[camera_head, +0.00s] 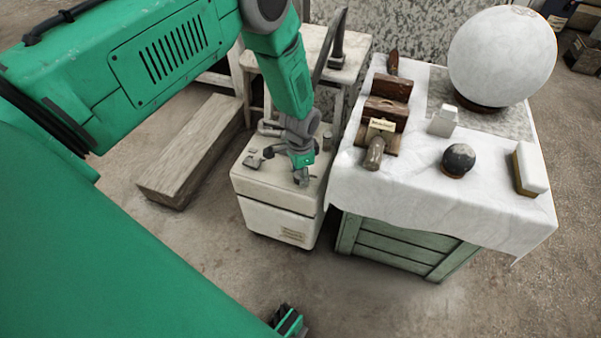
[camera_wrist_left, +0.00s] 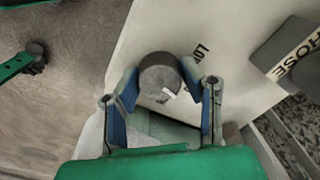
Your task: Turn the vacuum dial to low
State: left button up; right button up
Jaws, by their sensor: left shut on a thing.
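The vacuum (camera_head: 270,204) is a low cream-white box on the floor, left of the cloth-covered table. My left gripper (camera_head: 301,171) reaches down onto its top near the front right. In the left wrist view, the round dark grey dial (camera_wrist_left: 159,75) sits between the blue-padded fingers of the left gripper (camera_wrist_left: 160,88), which is shut on it. A white pointer mark (camera_wrist_left: 168,93) on the dial points toward the lower right. A label starting "LO" (camera_wrist_left: 197,51) lies above right of the dial, partly hidden by the right finger.
A grey block labelled HOSE (camera_wrist_left: 290,55) lies right of the dial. The table (camera_head: 400,205) holds a large white sphere (camera_head: 502,55), a dark ball (camera_head: 459,158) and several small blocks. A wooden beam (camera_head: 190,150) lies left of the vacuum. Floor in front is clear.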

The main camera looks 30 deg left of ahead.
pick_arm(q)
jog(key=n, duration=0.3)
jog(key=shift+w+p, duration=0.15)
jog(key=shift+p, duration=0.2)
jog(key=n, duration=0.4)
jog(key=shift+p, duration=0.35)
jog(key=n, duration=0.3)
jog(key=shift+n, duration=1.3)
jog(key=shift+w+r+n, duration=0.1)
jog(key=shift+n, duration=0.7)
jog(key=o, duration=1.1)
jog(key=shift+o, duration=0.2)
